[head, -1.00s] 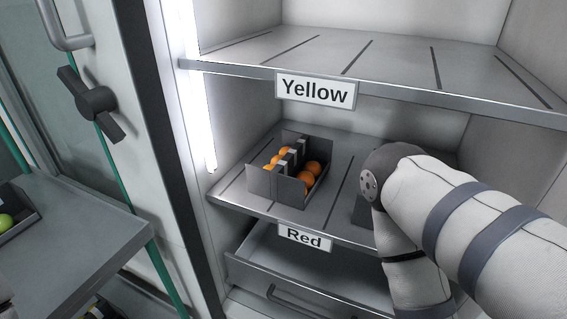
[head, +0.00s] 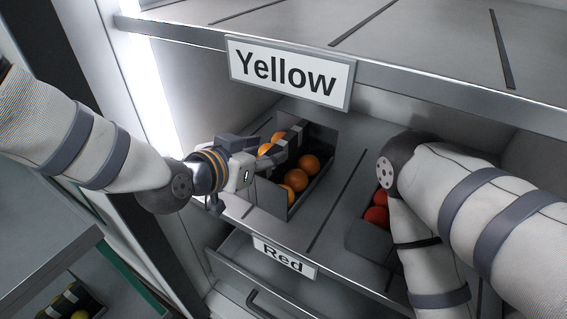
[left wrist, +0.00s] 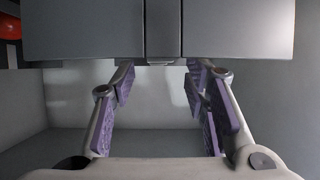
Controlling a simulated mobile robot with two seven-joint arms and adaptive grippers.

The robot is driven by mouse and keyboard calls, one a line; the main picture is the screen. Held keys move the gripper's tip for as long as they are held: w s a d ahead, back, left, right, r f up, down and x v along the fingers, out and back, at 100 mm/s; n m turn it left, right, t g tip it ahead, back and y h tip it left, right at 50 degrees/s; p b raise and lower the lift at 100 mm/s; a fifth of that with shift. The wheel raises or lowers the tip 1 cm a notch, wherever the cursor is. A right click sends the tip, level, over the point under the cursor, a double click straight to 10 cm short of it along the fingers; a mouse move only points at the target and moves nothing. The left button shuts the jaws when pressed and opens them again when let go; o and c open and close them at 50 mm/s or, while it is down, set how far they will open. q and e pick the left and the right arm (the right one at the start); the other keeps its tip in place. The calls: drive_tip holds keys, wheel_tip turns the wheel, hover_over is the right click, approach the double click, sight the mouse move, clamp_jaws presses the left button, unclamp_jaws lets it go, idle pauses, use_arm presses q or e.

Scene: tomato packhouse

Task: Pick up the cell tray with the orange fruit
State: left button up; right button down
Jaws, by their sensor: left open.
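The grey cell tray (head: 271,198) with orange fruit (head: 297,179) stands on the shelf labelled "Red" in the head view. It has a dark divider across its middle. My left gripper (head: 262,146) is at the tray's left front side, with its fingers over or beside the tray; contact is unclear. In the left wrist view my left gripper (left wrist: 160,84) has its fingers spread with nothing between them. A grey tray wall (left wrist: 90,32) with a central strip lies just ahead of the fingertips. My right arm enters at right, and its gripper is out of view.
A second tray (head: 369,238) with red fruit (head: 377,215) sits to the right, partly hidden by my right arm. The upper shelf with the "Yellow" sign (head: 290,74) overhangs the trays. An open drawer (head: 235,268) lies below. Bare shelf separates the trays.

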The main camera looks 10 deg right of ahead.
sight(280, 144)
use_arm(q)
drive_tip(key=x, duration=0.7)
drive_tip(key=shift+d+r+b, duration=0.25)
drive_tip(key=shift+r+b, duration=0.1)
drive_tip(key=shift+b, duration=0.05)
drive_tip(key=shift+r, duration=0.1)
clamp_jaws()
